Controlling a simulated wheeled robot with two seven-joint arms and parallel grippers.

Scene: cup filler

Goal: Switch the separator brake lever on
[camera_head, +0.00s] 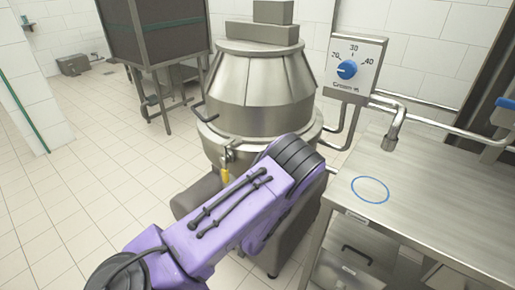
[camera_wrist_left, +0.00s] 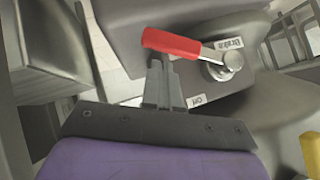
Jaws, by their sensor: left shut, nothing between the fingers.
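The brake lever (camera_wrist_left: 185,43) has a red handle and a metal arm. It runs from a round metal pivot (camera_wrist_left: 228,66) on the grey base of the separator, leftward in the left wrist view. A "Brake" label (camera_wrist_left: 229,44) sits beside the pivot and an "Off" label (camera_wrist_left: 197,100) lies below the lever. My left gripper (camera_wrist_left: 160,68) is shut and empty, its tips right by the red handle. I cannot tell whether they touch. In the head view the steel separator (camera_head: 262,85) stands in the middle; my purple left arm hides the lever and gripper. My right gripper is out of view.
A steel counter (camera_head: 430,200) with a blue ring mark (camera_head: 370,189) stands at the right. A dial panel (camera_head: 354,66) and pipes are behind it. A yellow part (camera_head: 225,176) hangs at the separator's front. Tiled floor is free at the left.

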